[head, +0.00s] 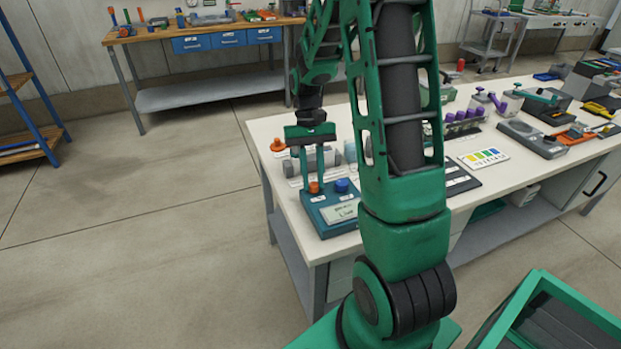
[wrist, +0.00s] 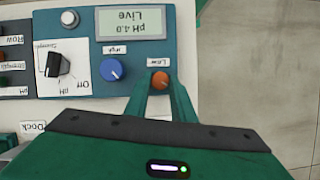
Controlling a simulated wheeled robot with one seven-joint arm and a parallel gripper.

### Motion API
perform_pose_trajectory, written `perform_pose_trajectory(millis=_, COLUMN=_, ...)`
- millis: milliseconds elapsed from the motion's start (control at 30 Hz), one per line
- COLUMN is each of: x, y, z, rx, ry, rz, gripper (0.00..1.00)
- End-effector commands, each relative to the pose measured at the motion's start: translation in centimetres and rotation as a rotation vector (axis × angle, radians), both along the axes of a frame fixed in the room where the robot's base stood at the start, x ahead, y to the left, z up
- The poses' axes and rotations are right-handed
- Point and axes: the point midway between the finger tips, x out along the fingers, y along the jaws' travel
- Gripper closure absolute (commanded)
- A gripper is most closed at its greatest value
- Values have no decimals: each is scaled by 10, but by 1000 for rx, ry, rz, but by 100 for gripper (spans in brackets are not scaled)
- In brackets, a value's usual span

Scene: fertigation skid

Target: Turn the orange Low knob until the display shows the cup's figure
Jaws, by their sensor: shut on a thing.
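The orange Low knob (wrist: 160,79) is on a teal meter box (wrist: 190,55), which also shows at the table's near left corner in the head view (head: 325,226). My gripper (head: 314,183) reaches down from above, its two fingers closed on the sides of the Low knob. The display (wrist: 132,22) appears upside down in the wrist view and reads "pH 4.0 Live". The blue High knob (wrist: 111,69) is beside the Low knob, untouched. A black selector (wrist: 58,65) has Off, pH and Strength marks. I cannot make out a cup's figure in either view.
My arm hides the middle of the white table (head: 400,210) in the head view. A rack with purple caps (head: 462,123), a colour chart card (head: 484,158) and several tools lie to the right. An orange knob-like thing (head: 278,145) is near the left edge.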

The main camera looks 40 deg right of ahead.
Motion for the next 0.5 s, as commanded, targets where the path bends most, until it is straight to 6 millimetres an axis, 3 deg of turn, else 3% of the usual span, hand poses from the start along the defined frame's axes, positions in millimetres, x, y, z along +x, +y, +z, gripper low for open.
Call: perform_pose_trajectory(millis=500, x=5, y=1, z=1, rx=-2, ry=-12, rz=48, gripper=100)
